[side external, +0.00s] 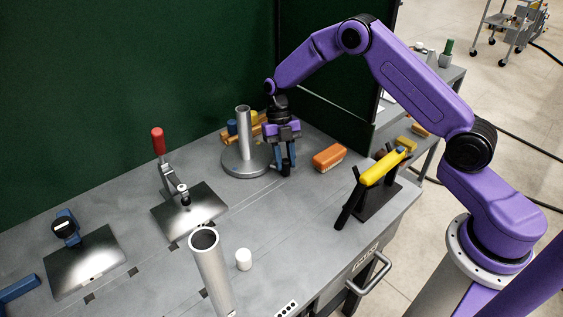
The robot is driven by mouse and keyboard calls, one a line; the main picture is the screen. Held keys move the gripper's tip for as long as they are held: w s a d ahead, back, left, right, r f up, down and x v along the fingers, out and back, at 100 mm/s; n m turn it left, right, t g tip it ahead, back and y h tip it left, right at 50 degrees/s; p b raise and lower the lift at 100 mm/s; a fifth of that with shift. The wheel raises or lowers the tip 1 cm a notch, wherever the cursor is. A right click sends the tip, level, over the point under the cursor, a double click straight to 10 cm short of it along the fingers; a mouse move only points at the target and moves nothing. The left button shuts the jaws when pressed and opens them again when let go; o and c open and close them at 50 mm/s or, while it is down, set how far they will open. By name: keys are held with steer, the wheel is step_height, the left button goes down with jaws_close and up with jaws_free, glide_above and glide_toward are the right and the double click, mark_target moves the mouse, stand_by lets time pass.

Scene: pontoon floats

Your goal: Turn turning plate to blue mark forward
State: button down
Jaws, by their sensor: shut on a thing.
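The turning plate appears to be the round grey disc (237,165) with an upright grey post (243,125) at its middle. It lies flat on the bench near the green back wall. My gripper (286,170) points down at the disc's right rim. Its blue fingers are shut on a small dark part there, seemingly the plate's grip; the fingers hide most of it. I cannot make out a blue mark on the disc. A blue round piece (232,127) and a yellow one (254,116) show behind the post.
An orange brush (329,157) lies right of my gripper. A yellow-handled tool (383,167) rests on a black stand. A red-handled clamp (159,142), grey metal plates, an upright tube (211,270) and a white cylinder (243,259) stand left and in front.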

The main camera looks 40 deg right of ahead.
steer(key=shift+w+d+n+h, duration=0.3)
steer(key=shift+w+d+n, duration=0.15)
steer(key=shift+d+n, duration=0.25)
steer(key=shift+w+d+n+h, duration=0.3)
steer(key=shift+w+d+n, duration=0.1)
steer(key=shift+d+n, duration=0.25)
steer(key=shift+w+d+n, duration=0.4)
steer(key=shift+w+n, duration=0.05)
steer(key=shift+n, duration=0.2)
steer(key=shift+w+d, duration=0.1)
steer(key=c, duration=0.8)
jaws_free()
steer(key=shift+h, duration=0.3)
steer(key=shift+c, duration=0.2)
steer(key=v, duration=1.2)
steer(key=shift+w, duration=0.1)
